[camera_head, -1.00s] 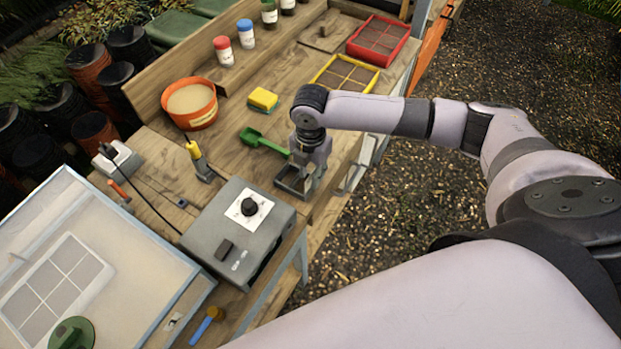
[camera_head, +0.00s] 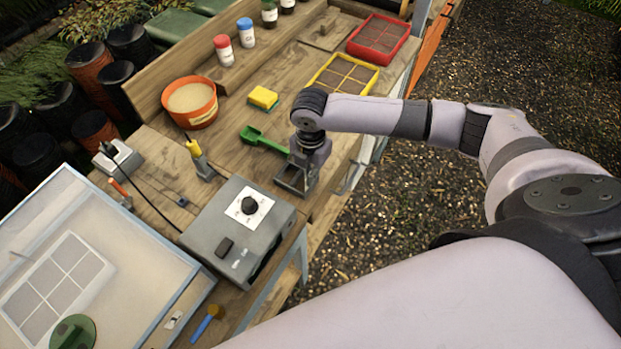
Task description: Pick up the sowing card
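I cannot pick out a sowing card for certain in the head view; it may be hidden by my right gripper. My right gripper (camera_head: 293,187) points down at the front edge of the wooden bench (camera_head: 232,160), just right of the green scoop (camera_head: 262,140) and behind the grey control box (camera_head: 240,230). Its fingertips are small and dark here, and I cannot tell whether they are open or hold anything. My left gripper is not in view.
An orange bucket (camera_head: 190,104), a yellow sponge (camera_head: 263,97) and a yellow-handled tool (camera_head: 199,158) stand on the bench. Yellow (camera_head: 372,87) and red (camera_head: 408,47) seed trays lie at the far end. A clear-lidded propagator (camera_head: 130,235) fills the lower left.

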